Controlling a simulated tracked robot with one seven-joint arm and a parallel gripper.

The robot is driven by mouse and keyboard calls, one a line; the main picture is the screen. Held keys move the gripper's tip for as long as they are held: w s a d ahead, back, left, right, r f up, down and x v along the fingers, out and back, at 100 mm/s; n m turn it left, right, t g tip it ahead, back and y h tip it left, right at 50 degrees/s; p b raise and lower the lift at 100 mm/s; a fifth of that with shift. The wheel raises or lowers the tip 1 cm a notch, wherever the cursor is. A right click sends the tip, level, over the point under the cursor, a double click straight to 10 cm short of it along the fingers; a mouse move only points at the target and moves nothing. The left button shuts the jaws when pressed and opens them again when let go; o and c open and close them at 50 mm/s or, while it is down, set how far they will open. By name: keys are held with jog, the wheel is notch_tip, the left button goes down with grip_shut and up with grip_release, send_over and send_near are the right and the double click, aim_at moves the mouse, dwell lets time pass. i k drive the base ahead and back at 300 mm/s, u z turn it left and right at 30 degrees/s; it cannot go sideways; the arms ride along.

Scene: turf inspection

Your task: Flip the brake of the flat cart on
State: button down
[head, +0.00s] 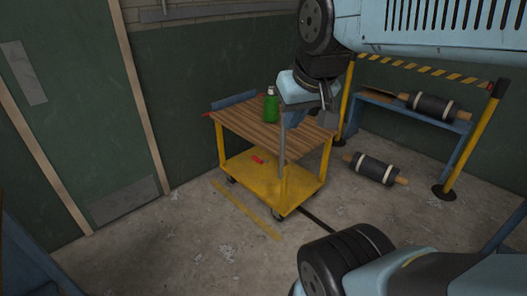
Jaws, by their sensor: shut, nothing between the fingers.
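The flat cart (235,187) has a yellow frame, a wooden top and a yellow lower shelf. It stands on the concrete floor on small dark wheels. A small red part (258,160) shows at the lower shelf; I cannot tell whether it is the brake or which way it is set. A grey upright (282,140) rises at the cart's near corner. My gripper (327,117) is shut and empty, above the right side of the wooden top. Its fingertips are small and dark here, and I cannot tell whether they touch anything.
A green bottle (271,106) and a blue tray-like piece (235,99) are on the cart top. Rollers lie on the floor (374,169) and on a blue rack (463,125). Yellow posts (468,140) carry a striped barrier. Floor left of the cart is clear.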

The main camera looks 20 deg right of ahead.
aim_at(261, 161)
jog(key=u, duration=0.15)
jog(key=i, duration=0.9)
jog(key=z, duration=0.05)
